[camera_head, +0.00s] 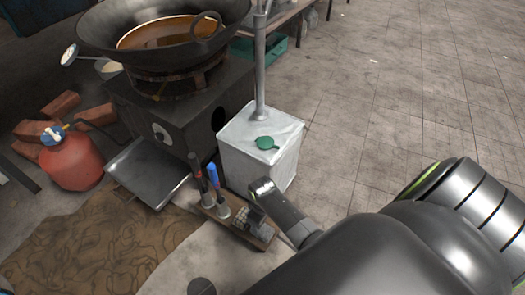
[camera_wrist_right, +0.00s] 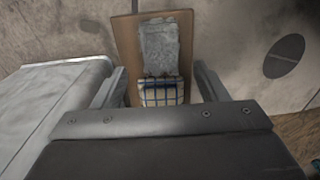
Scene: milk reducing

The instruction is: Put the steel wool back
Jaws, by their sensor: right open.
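The steel wool (camera_wrist_right: 160,48) is a rough grey pad lying on a narrow wooden board (camera_wrist_right: 127,45) in the right wrist view. A blue-and-white checked item (camera_wrist_right: 160,93) lies right beside it, closer to my gripper. My right gripper (camera_wrist_right: 161,70) is open, with one finger on each side of the board and nothing clearly held between them. In the head view, my right gripper (camera_head: 262,206) is over the wooden rack (camera_head: 264,235) and partly hides the grey item there. My left gripper is not in view.
Upright handled tools (camera_head: 213,178) stand at the rack's left end. A stove with a large wok (camera_head: 165,35) and a red canister (camera_head: 72,162) are further left.

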